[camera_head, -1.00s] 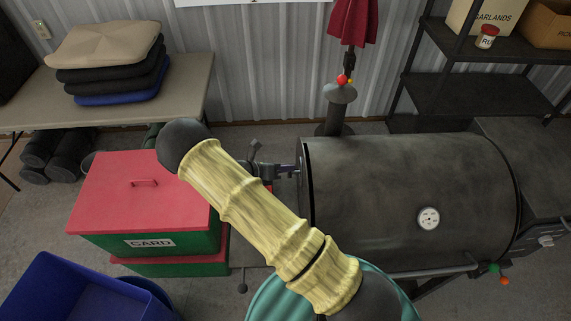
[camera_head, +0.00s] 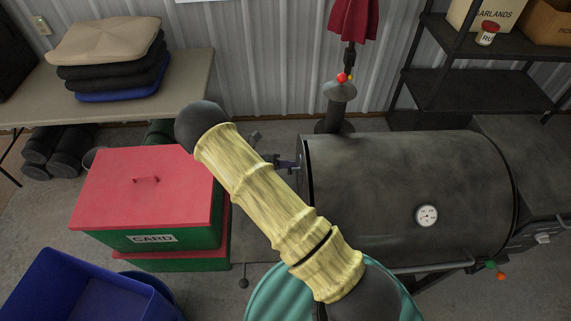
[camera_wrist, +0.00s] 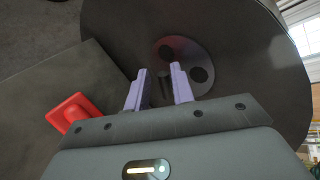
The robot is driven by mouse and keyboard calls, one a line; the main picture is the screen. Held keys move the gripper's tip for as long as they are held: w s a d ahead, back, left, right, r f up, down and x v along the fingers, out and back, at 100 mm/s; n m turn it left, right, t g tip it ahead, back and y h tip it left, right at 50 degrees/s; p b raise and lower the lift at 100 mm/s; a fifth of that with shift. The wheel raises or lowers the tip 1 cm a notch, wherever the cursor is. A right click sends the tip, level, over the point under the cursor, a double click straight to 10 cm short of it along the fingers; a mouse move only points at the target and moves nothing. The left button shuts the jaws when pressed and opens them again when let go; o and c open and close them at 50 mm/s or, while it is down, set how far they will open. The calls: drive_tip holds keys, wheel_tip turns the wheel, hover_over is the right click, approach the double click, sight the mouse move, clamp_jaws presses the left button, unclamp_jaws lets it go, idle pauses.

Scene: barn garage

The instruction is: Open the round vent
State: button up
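The round vent (camera_wrist: 204,54) is a dark disc with dark holes on the smoker's flat round end, seen in the wrist view. A short dark tab or knob (camera_wrist: 165,84) stands out at its lower left. My gripper (camera_wrist: 160,82) has two pale purple fingers, spread apart on either side of this knob, with a gap visible. I cannot tell how deep the knob lies between them. In the head view my gripper (camera_head: 287,165) is at the left end of the smoker (camera_head: 385,180), partly behind my arm; the vent is hidden there.
A flat surface (camera_wrist: 60,85) with a red object (camera_wrist: 70,112) lies left of the fingers in the wrist view. A red-lidded box (camera_head: 150,195) and a blue bin (camera_head: 85,295) stand left of my arm. A chimney (camera_head: 333,112) rises behind the smoker; shelves (camera_head: 470,90) stand behind right.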

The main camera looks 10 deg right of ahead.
drive_tip(key=shift+o, duration=0.2)
drive_tip(key=shift+s+r, duration=0.1)
drive_tip(key=shift+s, duration=0.05)
drive_tip(key=b+v, duration=0.4)
drive_tip(key=v, duration=1.3)
drive_tip(key=shift+b, duration=0.35)
drive_tip(key=shift+r, duration=0.15)
drive_tip(key=s+d+r+m+y, duration=0.3)
drive_tip(key=s+d+m+y, duration=0.1)
drive_tip(key=m, duration=0.6)
drive_tip(key=s+d+r+m+y, duration=0.3)
drive_tip(key=s+d+m, duration=0.3)
drive_tip(key=s+m, duration=0.2)
drive_tip(key=s+d+r+m+t+y, duration=0.1)
drive_tip(key=s+d+r+m+y, duration=0.2)
drive_tip(key=m, duration=0.9)
drive_tip(key=s+d+y, duration=0.2)
drive_tip(key=shift+s+r+m, duration=0.25)
drive_tip(key=shift+s+m, duration=0.05)
drive_tip(key=shift+s, duration=0.1)
